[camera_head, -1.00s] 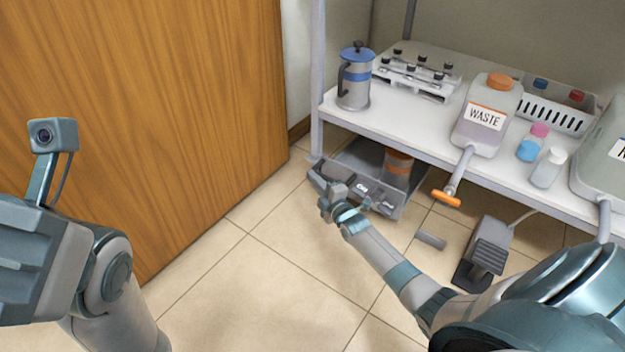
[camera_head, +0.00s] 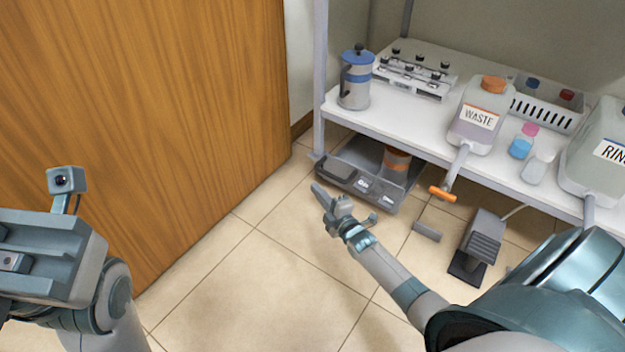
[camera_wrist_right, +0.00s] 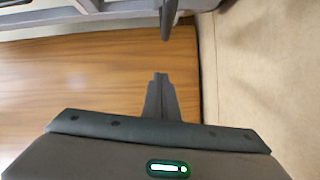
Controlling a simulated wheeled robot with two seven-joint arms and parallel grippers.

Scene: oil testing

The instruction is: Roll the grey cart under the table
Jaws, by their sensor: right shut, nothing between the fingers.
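The grey cart (camera_head: 408,187) is a low tray-like thing on the floor, mostly under the left end of the table (camera_head: 415,128). Its dark front end sticks out past the table's front edge, and an orange-banded can (camera_head: 396,162) stands in it. My right gripper (camera_head: 318,188) is shut and empty, just in front of the cart's front left corner; whether it touches cannot be told. In the right wrist view, its finger (camera_wrist_right: 160,97) shows before wood. My left gripper (camera_head: 15,262) is at the left edge, partly cut off, its jaws unclear.
A wooden panel (camera_head: 150,120) stands close on the left. A waste jug (camera_head: 480,118) with an orange-handled spout hangs over the table edge, right of the cart. A grey pedal (camera_head: 480,240) with a cable is on the floor. The tiled floor before the cart is clear.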

